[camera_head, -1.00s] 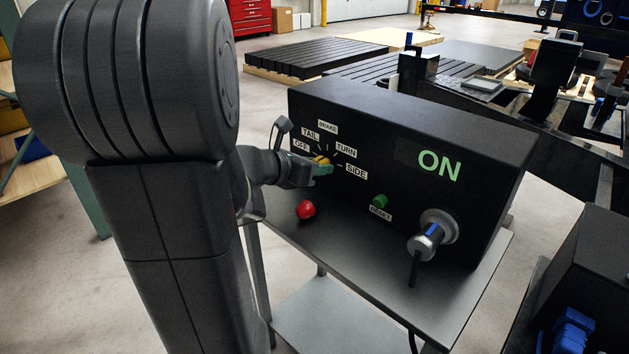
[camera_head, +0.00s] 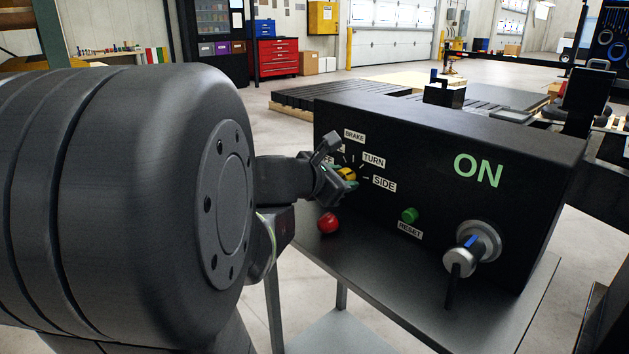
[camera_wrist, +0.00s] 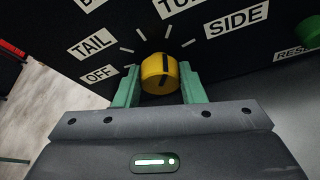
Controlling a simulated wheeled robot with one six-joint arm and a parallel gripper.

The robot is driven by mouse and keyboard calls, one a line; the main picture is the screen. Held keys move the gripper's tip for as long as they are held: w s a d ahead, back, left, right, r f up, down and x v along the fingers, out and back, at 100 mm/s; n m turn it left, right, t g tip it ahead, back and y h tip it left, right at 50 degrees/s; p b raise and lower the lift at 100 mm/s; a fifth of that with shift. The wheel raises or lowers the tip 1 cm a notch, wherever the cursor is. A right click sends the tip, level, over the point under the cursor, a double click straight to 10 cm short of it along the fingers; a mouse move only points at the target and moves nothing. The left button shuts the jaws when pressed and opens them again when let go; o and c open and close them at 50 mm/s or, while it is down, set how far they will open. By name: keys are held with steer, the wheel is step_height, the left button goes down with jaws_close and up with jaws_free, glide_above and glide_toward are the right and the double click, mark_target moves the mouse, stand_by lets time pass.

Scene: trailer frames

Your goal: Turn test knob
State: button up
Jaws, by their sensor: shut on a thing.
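The test knob (camera_head: 346,174) is yellow with a black pointer stripe, on the front of the black test box (camera_head: 400,150). My gripper (camera_head: 345,180) is at the knob, with its green fingers on either side. In the wrist view the knob (camera_wrist: 160,74) sits between the two fingers of my gripper (camera_wrist: 159,88), which is shut on it. Labels OFF, TAIL, TURN and SIDE ring the knob; one at the top is cut off there, and BRAKE (camera_head: 355,135) shows in the head view. The black stripe runs roughly upright, tilted slightly, its upper end nearest the gap between the top labels.
A green RESET button (camera_head: 409,215) and a silver connector (camera_head: 470,248) are to the right. A lit ON sign (camera_head: 478,170) is above them. The box stands on a grey metal table (camera_head: 400,305).

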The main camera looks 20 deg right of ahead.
steer(key=o, duration=1)
steer(key=shift+p+v, duration=2.9)
steer(key=shift+v, duration=4)
steer(key=shift+d+f, duration=0.1)
